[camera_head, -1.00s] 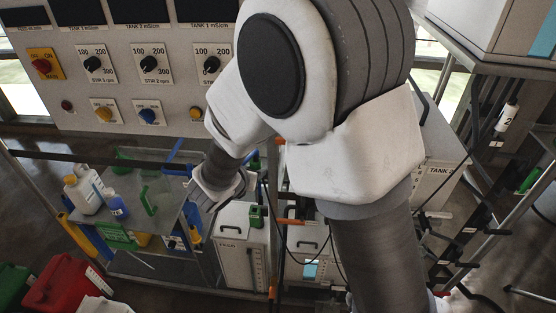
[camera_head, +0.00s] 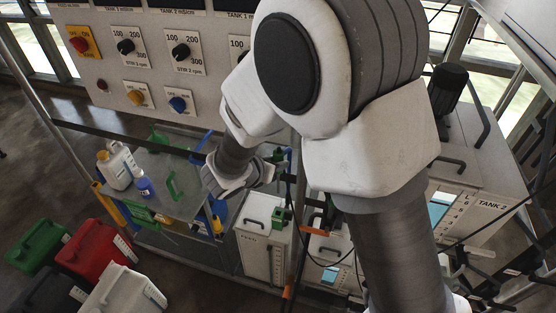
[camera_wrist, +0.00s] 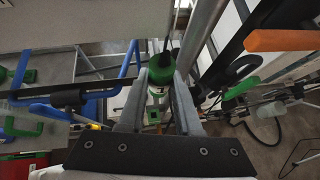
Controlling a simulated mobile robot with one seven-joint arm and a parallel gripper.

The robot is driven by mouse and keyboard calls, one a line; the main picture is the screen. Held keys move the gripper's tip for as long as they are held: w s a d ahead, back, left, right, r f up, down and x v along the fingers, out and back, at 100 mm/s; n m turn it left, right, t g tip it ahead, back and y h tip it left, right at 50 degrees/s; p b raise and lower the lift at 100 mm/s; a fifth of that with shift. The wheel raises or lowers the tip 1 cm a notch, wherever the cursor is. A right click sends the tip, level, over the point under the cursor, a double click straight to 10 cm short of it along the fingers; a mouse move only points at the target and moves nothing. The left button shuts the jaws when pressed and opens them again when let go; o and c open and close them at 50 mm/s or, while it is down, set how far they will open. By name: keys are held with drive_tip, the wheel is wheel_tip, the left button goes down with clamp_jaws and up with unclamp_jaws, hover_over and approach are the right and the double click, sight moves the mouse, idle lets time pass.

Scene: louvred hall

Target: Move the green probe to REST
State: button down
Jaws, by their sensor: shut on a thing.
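The green probe (camera_wrist: 160,70) is held upright between the two grey fingers of my gripper (camera_wrist: 160,85) in the wrist view. I cannot identify a place marked REST in either current view.
In the head view, a control panel (camera_head: 115,88) stands behind a shelf (camera_head: 180,200) with bottles. The FEED tank (camera_head: 262,240) and TANK 2 (camera_head: 480,215) stand right of it. Jerrycans (camera_head: 98,250) stand lower left. An orange bar (camera_wrist: 283,40) and blue pipe (camera_wrist: 100,92) flank my gripper.

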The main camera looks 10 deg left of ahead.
sight(278, 184)
wheel_tip(278, 184, down, 9)
drive_tip(key=b, duration=0.7)
drive_tip(key=shift+r, duration=0.2)
idle(0.9)
drive_tip(key=shift+f+b, duration=4.1)
drive_tip(key=shift+b, duration=0.25)
drive_tip(key=shift+r, duration=0.1)
drive_tip(key=c, duration=0.5)
unclamp_jaws()
drive_tip(key=shift+s, duration=0.1)
